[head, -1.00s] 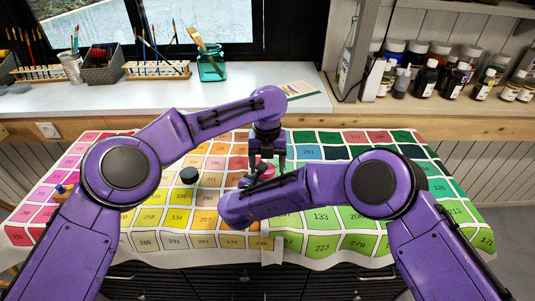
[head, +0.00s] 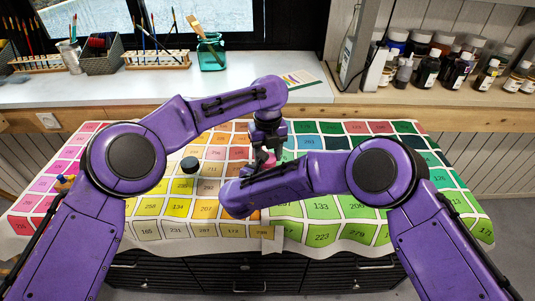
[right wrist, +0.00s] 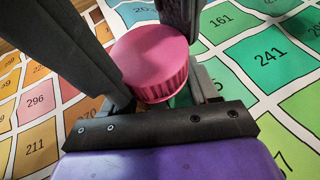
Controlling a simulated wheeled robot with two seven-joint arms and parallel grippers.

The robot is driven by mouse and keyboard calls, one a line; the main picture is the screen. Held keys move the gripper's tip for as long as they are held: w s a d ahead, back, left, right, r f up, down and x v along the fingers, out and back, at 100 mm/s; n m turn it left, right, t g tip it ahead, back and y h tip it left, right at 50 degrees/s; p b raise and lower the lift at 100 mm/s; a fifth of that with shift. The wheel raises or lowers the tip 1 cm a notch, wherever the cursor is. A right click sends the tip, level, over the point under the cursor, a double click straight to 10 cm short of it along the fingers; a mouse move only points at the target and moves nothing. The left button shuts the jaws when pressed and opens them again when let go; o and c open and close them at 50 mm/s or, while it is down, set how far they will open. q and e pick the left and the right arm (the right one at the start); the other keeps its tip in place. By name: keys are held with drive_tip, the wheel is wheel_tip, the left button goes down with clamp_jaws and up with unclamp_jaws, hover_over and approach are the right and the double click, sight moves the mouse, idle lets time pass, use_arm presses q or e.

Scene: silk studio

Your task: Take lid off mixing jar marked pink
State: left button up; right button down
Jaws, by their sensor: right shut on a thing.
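A jar with a ridged pink lid (right wrist: 155,62) stands on the numbered colour cloth in the right wrist view. It shows in the head view only as a bit of pink (head: 268,162) between my grippers. My right gripper (right wrist: 165,97) is shut on the jar below the lid; its forearm hides most of this in the head view. My left gripper (head: 267,152) points down over the jar from above. In the right wrist view its dark fingers stand apart on either side of the lid. Whether they touch it is unclear.
A dark-capped jar (head: 189,165) stands on the cloth (head: 150,206) left of my grippers. A small orange-and-blue item (head: 64,183) lies at the cloth's left edge.

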use_arm(q)
drive_tip(key=shift+d, duration=0.15)
use_arm(e)
drive_tip(key=shift+s+a, duration=0.1)
drive_tip(key=shift+a, duration=0.1)
use_arm(q)
drive_tip(key=o, duration=1.1)
drive_tip(key=shift+o, duration=0.3)
use_arm(e)
drive_tip(key=shift+d, duration=0.1)
drive_tip(key=shift+d, duration=0.1)
use_arm(q)
drive_tip(key=shift+a+r, duration=0.1)
drive_tip(key=shift+a, duration=0.1)
wheel_tip(320, 180, up, 4)
drive_tip(key=shift+r, duration=0.15)
wheel_tip(320, 180, up, 3)
drive_tip(key=m, duration=0.3)
drive_tip(key=shift+c, duration=0.2)
drive_tip(key=shift+s, duration=0.1)
wheel_tip(320, 180, down, 8)
drive_tip(key=shift+r, duration=0.25)
